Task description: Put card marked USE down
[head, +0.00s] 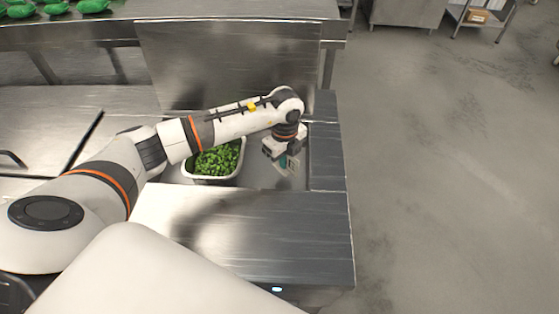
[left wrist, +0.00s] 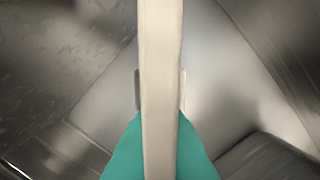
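My left gripper (head: 288,163) points down over the sunken steel area near the counter's right end. In the left wrist view, a cream upright strip with teal flaring out on both sides, which I take to be the card (left wrist: 160,90), stands between the two fingers. The fingers press against its sides. In the head view only a small teal and pale piece of the card shows below the gripper. The word on it cannot be read in either view. My right gripper is not in view.
A white container (head: 213,179) of chopped green food stands left of the gripper, under my left forearm. The steel counter (head: 270,235) in front is bare. Its right edge drops to open floor. Several green items (head: 92,6) lie on the surface at the back left.

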